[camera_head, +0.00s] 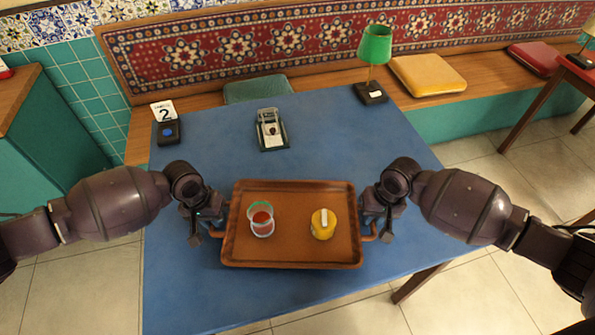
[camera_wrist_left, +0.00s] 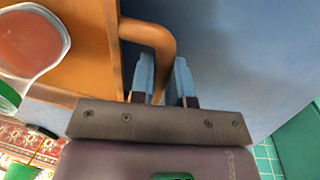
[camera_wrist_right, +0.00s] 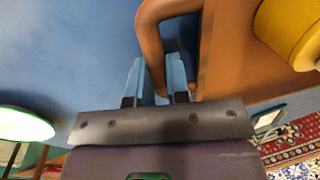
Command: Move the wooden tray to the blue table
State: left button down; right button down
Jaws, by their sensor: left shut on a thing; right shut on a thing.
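The wooden tray (camera_head: 290,195) is brown and rectangular, with a handle at each short end. It is over the near part of the blue table (camera_head: 215,118); I cannot tell whether it touches the top. My right gripper (camera_head: 374,220) is shut on the right handle (camera_wrist_right: 150,40). The yellow pot also shows in the right wrist view (camera_wrist_right: 290,30).
A green lamp (camera_head: 375,50) stands at the table's back right corner. A cushioned bench (camera_head: 428,75) runs behind.

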pick_arm(q)
jog(key=shift+f, duration=0.3)
pick_arm(e)
jog(key=shift+f, duration=0.3)
pick_arm(q)
jog(key=c, duration=1.1)
grip_release()
jog(key=shift+r, duration=0.15)
pick_arm(e)
jog(key=c, duration=1.1)
grip_release()
jog(key=shift+r, duration=0.15)
pick_arm(q)
jog(key=shift+r, duration=0.1)
pick_arm(e)
jog(key=shift+d+r, duration=0.1)
jog(key=shift+r, duration=0.35)
pick_arm(q)
notch_tip(320, 180, up, 12)
jog(key=a, duration=0.2)
jog(key=shift+w+f, duration=0.2)
pick_arm(e)
notch_tip(320, 180, up, 11)
jog(key=d, duration=0.2)
jog(key=shift+f, duration=0.1)
